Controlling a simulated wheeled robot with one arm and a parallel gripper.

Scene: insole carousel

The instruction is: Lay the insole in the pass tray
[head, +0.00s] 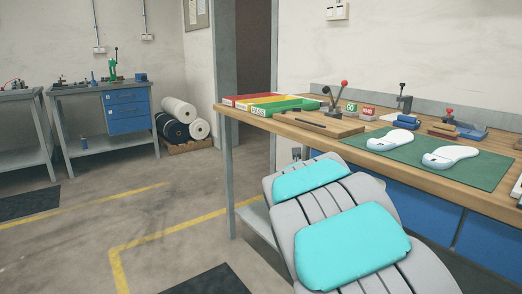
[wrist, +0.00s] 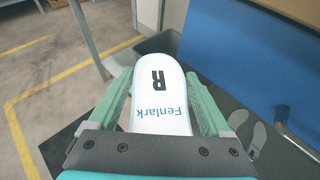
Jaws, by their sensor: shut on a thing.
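In the head view my own arm fills the lower middle, and the gripper and insole are hidden. The green pass tray (head: 288,105), labelled PASS, lies at the left end of the wooden bench, beside a yellow tray (head: 266,99) and a red tray (head: 240,98). My gripper is away from the trays, low by the bench's blue front.
Open floor (head: 90,220) lies to the left.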

